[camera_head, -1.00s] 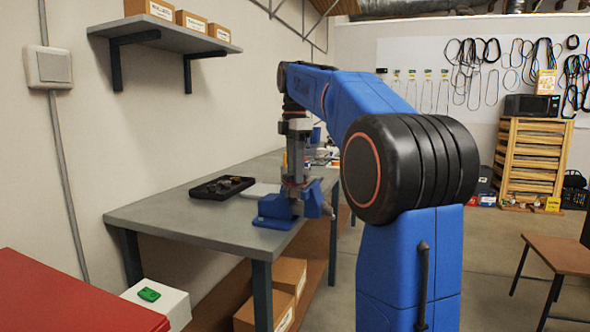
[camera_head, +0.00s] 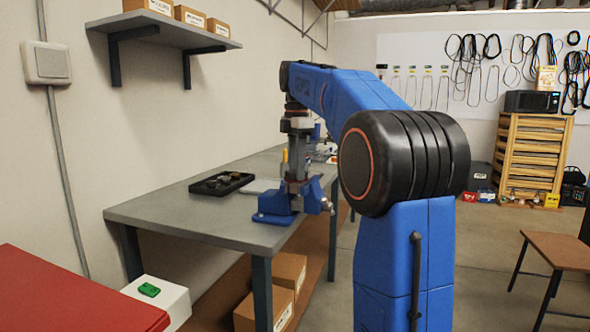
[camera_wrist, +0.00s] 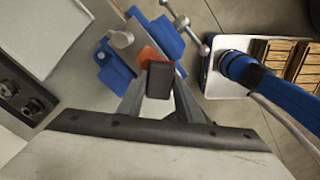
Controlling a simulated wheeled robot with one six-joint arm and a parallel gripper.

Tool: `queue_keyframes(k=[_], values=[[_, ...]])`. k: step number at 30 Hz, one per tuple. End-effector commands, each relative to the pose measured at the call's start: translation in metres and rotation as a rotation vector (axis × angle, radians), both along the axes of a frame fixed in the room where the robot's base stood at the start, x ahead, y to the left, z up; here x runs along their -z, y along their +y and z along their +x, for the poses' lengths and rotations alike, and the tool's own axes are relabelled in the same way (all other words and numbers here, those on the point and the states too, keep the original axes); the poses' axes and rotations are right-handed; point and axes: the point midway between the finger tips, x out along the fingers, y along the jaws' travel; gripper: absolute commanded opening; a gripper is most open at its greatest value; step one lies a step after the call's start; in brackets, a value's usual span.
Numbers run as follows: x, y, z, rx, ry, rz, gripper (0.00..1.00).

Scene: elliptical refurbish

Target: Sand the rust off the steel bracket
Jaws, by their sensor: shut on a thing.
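My gripper (camera_wrist: 160,84) is shut on a dark block with a red edge (camera_wrist: 161,79), which looks like a sanding block. Just beyond it in the wrist view is the steel bracket (camera_wrist: 126,40), a grey metal piece with an orange rust patch (camera_wrist: 148,53). The block covers part of the rust; I cannot tell whether they touch. The bracket sits at the blue vise (camera_wrist: 113,70), which also shows on the bench corner in the head view (camera_head: 272,207). There my gripper (camera_head: 295,180) points down over the vise, and the block and bracket are too small to make out.
The grey workbench (camera_head: 170,215) runs along the wall. A black tray of small parts (camera_head: 221,183) lies behind the vise. The vise handle (camera_wrist: 178,18) sticks out over the bench edge.

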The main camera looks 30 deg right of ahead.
Motion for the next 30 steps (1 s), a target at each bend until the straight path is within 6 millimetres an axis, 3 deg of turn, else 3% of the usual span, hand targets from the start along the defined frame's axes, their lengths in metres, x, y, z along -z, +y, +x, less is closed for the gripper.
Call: queue_keyframes(k=[23,28,30], values=[[0.001,-0.035,0.027,0.001,-0.001,0.0,0.15],[0.002,-0.045,0.036,0.001,-0.004,-0.003,0.14],[0.002,-0.048,0.038,0.001,-0.004,-0.004,0.09]])
